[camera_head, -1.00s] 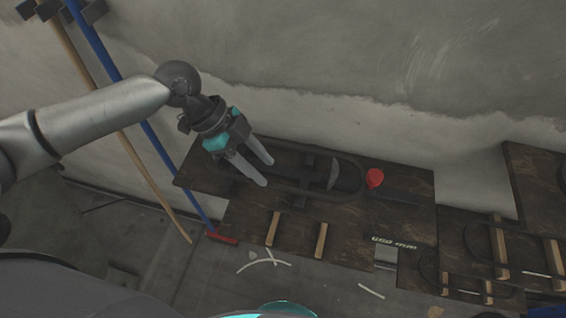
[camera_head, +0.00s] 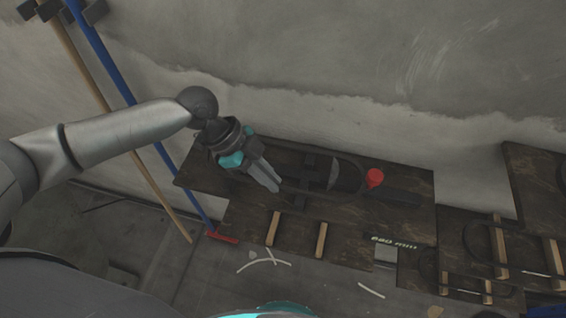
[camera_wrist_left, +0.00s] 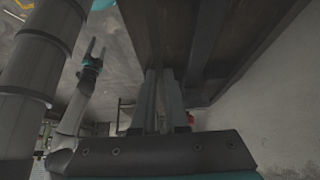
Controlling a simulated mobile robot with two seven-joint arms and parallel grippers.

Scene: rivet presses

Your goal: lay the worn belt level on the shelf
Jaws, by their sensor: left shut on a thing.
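The worn belt (camera_head: 358,162) is a dark loop, low in contrast against the dark brown shelf board (camera_head: 345,240). Its rounded right end shows near the half-round dark piece; its left part is hard to make out by my gripper. My left gripper (camera_head: 274,188) points down over the left half of the shelf, its fingers together and shut on the belt. In the left wrist view its fingers (camera_wrist_left: 161,75) reach along the dark boards; the belt between them is too dark to trace. My right gripper (camera_wrist_left: 95,49) shows small in that view, its fingers apart and empty.
A red piece (camera_head: 375,178) and a dark bar (camera_head: 398,197) lie right of the loop. Pale wooden strips (camera_head: 272,229) cross the shelf front. More boards with strips (camera_head: 503,245) stand at right. A blue-handled broom (camera_head: 150,132) leans at left. The wall rises behind.

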